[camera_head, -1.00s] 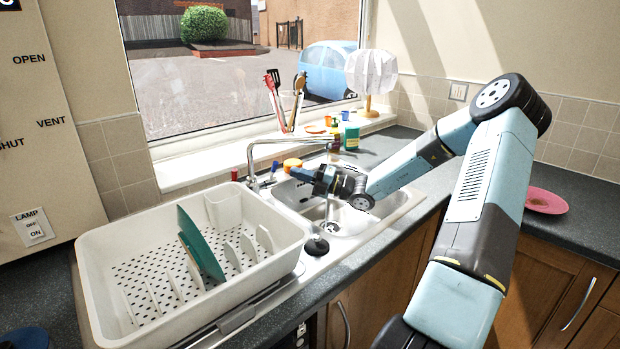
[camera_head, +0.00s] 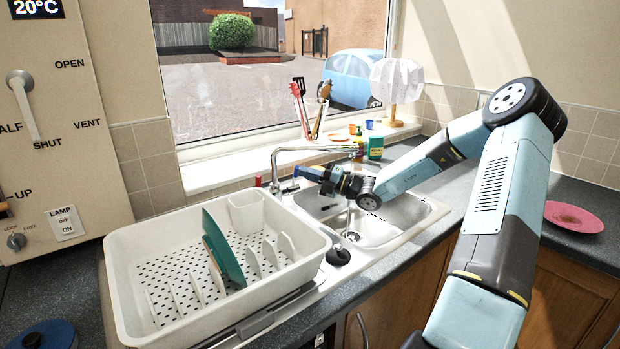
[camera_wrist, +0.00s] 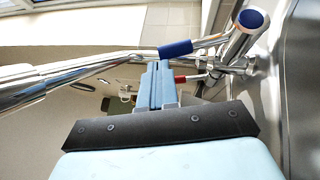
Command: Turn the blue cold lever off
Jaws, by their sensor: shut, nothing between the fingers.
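The chrome tap (camera_head: 275,165) stands at the back left of the sink, its spout reaching right. In the wrist view, the blue cold lever (camera_wrist: 175,48) is a chrome arm with a blue sleeve, on a tap body with a blue round cap (camera_wrist: 252,18). My gripper (camera_wrist: 163,68) is shut and empty, its fingertips at the blue sleeve; whether they touch cannot be told. In the head view my gripper (camera_head: 300,172) is beside the tap and hides the blue lever. The red lever (camera_head: 258,181) is on the tap's left; it also shows in the wrist view (camera_wrist: 190,77).
A white dish rack (camera_head: 130,240) with a green plate (camera_head: 223,248) stands left of the sink (camera_head: 425,212). Utensils (camera_head: 310,110), bottles (camera_head: 359,142) and a lamp (camera_head: 397,80) stand by the window. A pink plate (camera_head: 574,217) is on the right counter.

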